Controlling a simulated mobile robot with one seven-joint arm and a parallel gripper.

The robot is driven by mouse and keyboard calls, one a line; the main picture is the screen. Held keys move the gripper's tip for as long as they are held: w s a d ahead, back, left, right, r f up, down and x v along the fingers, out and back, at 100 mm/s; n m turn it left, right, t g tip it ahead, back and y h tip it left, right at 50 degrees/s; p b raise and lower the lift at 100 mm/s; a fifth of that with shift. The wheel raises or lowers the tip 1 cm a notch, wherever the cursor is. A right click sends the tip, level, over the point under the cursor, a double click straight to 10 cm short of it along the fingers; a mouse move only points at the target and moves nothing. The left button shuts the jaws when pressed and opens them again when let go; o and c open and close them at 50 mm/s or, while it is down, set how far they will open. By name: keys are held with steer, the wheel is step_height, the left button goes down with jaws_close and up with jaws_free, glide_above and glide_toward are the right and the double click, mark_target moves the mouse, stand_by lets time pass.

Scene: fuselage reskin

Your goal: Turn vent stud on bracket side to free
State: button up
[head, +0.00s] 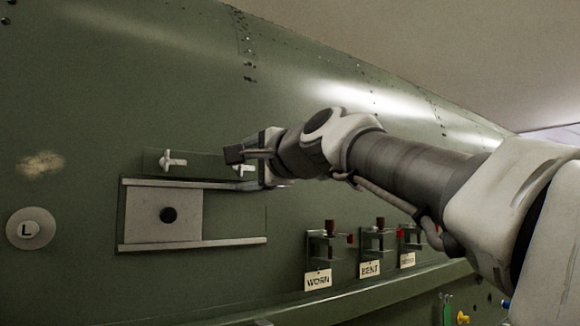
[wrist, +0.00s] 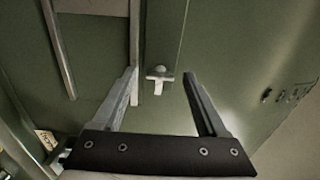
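Two small white winged studs sit on a green strip (head: 205,160) above a framed panel. The left stud (head: 172,161) is clear of my arm. The right stud (head: 243,171), on the side nearer the clamp brackets, is partly hidden by my gripper (head: 249,155). In the wrist view, one stud (wrist: 158,83) shows ahead between the spread fingers of my gripper (wrist: 159,74), with gaps on both sides. The gripper is open and appears to hold nothing. How far the fingertips are from the skin is hard to tell.
Clamp brackets labelled WORN (head: 318,280) and BENT (head: 370,269), plus a third (head: 407,259), stand along a ledge at lower right. A round L disc (head: 28,229) is at far left.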

steer(key=shift+s+d, duration=0.1)
steer(key=b+v, duration=0.4)
steer(key=v, duration=1.3)
steer(key=shift+d+f, duration=0.1)
